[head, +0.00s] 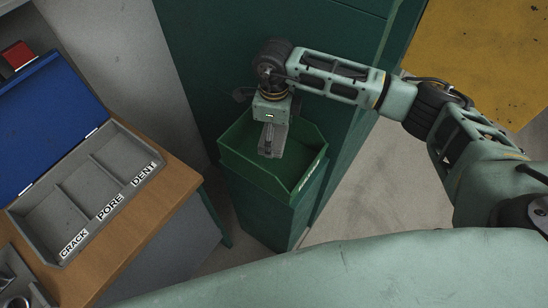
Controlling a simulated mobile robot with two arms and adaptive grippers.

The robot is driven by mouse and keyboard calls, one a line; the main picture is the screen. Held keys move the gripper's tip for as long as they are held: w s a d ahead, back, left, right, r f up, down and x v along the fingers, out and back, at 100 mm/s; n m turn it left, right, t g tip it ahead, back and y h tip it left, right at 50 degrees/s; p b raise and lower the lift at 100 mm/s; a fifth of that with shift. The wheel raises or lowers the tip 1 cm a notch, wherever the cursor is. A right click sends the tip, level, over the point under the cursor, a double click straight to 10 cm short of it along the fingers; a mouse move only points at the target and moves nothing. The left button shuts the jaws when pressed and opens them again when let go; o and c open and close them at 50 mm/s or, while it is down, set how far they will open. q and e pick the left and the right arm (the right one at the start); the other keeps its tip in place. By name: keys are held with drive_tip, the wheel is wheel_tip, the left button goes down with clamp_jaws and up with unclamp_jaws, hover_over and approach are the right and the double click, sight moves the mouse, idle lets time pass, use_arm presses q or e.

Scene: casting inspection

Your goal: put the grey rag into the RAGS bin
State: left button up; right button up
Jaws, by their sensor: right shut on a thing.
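The green open-topped bin (232,163) stands in the middle of the head view, against a dark green cabinet. White lettering on its right rim is seen too steeply to read. My right gripper (268,152) points down over the bin's opening, its tips within the rim's outline in the picture. It is shut on the grey rag (281,136), which shows only as a small grey patch at the fingers, hard to tell apart from them. How far the fingers are above the bin's floor cannot be told. My left gripper is not in view.
At left a wooden table (178,183) holds a grey tray with CRACK, PORE and DENT compartments, an open blue lid (48,122) and a red object (17,56). The green cabinet (215,60) rises behind the bin. Bare floor (375,185) lies to its right.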

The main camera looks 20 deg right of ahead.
wheel_tip(320, 180, down, 5)
drive_tip(key=shift+f+b, duration=0.1)
drive_tip(key=shift+b, duration=1.15)
wheel_tip(320, 180, down, 4)
drive_tip(key=shift+s+r+b, duration=0.1)
drive_tip(key=shift+b, duration=1.15)
drive_tip(key=shift+f, duration=0.25)
drive_tip(key=o, duration=1)
